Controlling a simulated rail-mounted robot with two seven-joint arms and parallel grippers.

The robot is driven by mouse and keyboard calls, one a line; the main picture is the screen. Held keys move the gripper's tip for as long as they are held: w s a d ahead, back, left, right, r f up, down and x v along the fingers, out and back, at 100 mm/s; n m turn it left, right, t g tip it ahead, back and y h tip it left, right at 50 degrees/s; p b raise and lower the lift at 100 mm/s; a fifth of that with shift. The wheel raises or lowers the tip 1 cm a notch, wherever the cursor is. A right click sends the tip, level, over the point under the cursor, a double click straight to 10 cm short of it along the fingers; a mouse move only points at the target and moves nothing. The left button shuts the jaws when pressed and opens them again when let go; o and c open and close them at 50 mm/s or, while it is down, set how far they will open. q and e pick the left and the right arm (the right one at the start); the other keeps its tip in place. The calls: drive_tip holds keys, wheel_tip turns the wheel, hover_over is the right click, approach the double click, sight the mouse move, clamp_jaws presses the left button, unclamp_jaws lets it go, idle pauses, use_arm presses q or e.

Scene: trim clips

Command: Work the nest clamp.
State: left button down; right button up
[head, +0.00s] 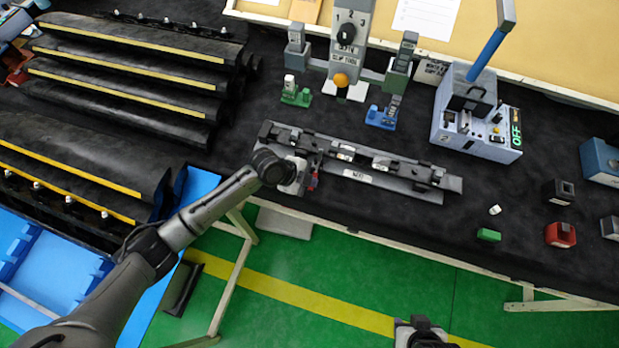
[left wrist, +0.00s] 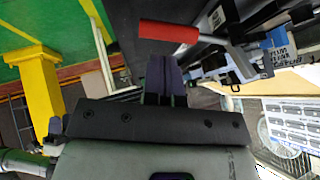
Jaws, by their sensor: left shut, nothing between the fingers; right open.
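The nest (head: 400,186) is a long grey fixture with dark blocks along it, lying near the front edge of the black table in the head view. The clamp's red handle (left wrist: 168,31) shows in the left wrist view, on a grey metal arm. In the head view only a small red spot shows beside my left gripper. My left gripper (head: 303,183) is at the front left part of the nest. Its fingers (left wrist: 164,78) are shut and empty, just short of the red handle in the wrist picture; contact cannot be told. My right gripper (head: 424,330) is open, low over the floor, away from the table.
A grey box (head: 455,128) with a blue lever and an OFF sign stands right of the nest. A post with a dial and an orange button (head: 341,80) stands behind. Green (head: 296,95) and blue (head: 382,117) holders stand between. Black trim parts (head: 130,70) fill the left.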

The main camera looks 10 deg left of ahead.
use_arm(q)
drive_tip(key=r+p, duration=0.1)
drive_tip(key=s+r+p, duration=0.1)
drive_tip(key=r, duration=0.1)
drive_tip(key=shift+d, duration=0.2)
drive_tip(key=v, duration=0.9)
drive_tip(key=shift+a+b, duration=0.35)
drive_tip(key=shift+b, duration=0.05)
use_arm(e)
drive_tip(key=shift+d+r, duration=0.15)
drive_tip(key=shift+r, duration=0.9)
